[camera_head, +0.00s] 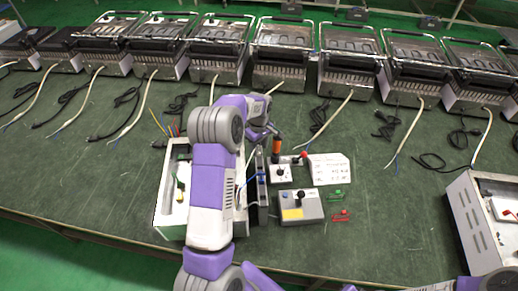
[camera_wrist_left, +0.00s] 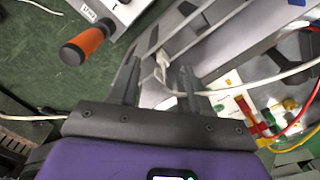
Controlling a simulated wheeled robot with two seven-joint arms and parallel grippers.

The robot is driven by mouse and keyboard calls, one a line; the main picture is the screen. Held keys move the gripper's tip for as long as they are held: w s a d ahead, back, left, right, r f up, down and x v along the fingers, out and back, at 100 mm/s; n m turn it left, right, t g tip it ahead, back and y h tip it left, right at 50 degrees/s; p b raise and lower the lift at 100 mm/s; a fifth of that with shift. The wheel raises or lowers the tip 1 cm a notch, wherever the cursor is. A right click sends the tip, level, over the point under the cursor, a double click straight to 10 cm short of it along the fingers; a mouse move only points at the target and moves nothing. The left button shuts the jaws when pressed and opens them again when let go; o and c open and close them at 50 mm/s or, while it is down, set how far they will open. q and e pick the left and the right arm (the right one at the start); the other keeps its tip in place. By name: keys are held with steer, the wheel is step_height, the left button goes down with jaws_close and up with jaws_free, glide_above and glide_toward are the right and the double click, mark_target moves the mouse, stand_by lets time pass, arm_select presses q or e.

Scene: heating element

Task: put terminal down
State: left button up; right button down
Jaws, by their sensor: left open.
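My left gripper (camera_head: 268,130) is above the bench, near the right side of an open white housing (camera_head: 171,222). In the left wrist view the left gripper (camera_wrist_left: 160,74) has its two dark fingers apart. A small pale terminal (camera_wrist_left: 161,66) on the end of a white cable (camera_wrist_left: 225,90) shows between and just past the fingertips, over a grey metal part. I cannot tell whether it touches a finger. In the head view the arm hides the terminal and part of the housing. My right gripper is out of view.
Several metal heaters (camera_head: 283,65) line the back. Another open housing (camera_head: 468,222) stands at right.

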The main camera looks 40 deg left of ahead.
mark_target(259, 153)
arm_select(q)
step_height(259, 153, up, 10)
steer(key=p, duration=0.1)
steer(key=shift+r+p, duration=0.2)
steer(key=shift+p, duration=0.1)
stand_by(0.3)
